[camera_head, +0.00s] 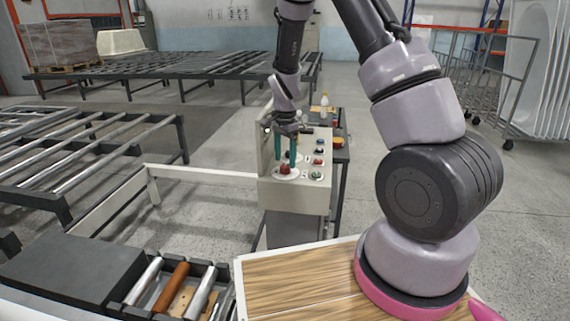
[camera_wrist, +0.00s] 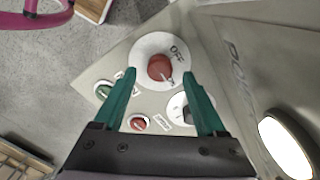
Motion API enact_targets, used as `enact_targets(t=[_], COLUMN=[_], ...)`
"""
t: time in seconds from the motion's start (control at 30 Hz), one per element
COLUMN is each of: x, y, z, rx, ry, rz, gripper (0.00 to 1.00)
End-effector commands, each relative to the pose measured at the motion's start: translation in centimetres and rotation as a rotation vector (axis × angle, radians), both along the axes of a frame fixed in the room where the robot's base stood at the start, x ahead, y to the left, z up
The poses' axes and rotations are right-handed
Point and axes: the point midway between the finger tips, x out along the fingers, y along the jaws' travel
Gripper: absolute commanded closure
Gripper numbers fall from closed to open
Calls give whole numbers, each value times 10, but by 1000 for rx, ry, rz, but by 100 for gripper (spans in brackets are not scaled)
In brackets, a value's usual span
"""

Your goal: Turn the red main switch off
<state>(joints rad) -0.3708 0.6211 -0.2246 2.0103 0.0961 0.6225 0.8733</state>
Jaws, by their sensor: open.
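The red main switch (camera_wrist: 161,68) is a round red knob on a white disc with OFF printed at its upper right and part of another label at its lower right. It sits on a pale control panel (camera_wrist: 150,103). In the head view the red switch (camera_head: 285,168) is at the panel's front left. My gripper (camera_wrist: 160,72) has two green fingers, open, one on either side of the knob in the wrist view; contact cannot be told. In the head view my gripper (camera_head: 285,158) points down over the switch.
A green button (camera_wrist: 103,91), a smaller red button (camera_wrist: 139,123) and a black knob (camera_wrist: 187,112) lie close by on the panel. A white rail (camera_head: 200,174) runs left from the panel box. A dark cart (camera_head: 340,150) with bottles stands behind it.

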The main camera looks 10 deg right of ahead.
Motion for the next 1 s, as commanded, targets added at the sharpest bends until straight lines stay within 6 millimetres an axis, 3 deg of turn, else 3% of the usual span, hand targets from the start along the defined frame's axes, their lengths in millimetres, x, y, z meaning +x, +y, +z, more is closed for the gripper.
enact_targets(t=[0.2,0.53,0.7,0.73,1.0], x=[0,0,0,0,0], y=[0,0,0,0,0], z=[-23,-25,-25,-25,-25], rx=[0,0,0,0,0], ry=[1,-1,-1,-1,-1], rz=[-1,0,0,0,19], gripper=[26,26,91,100,100])
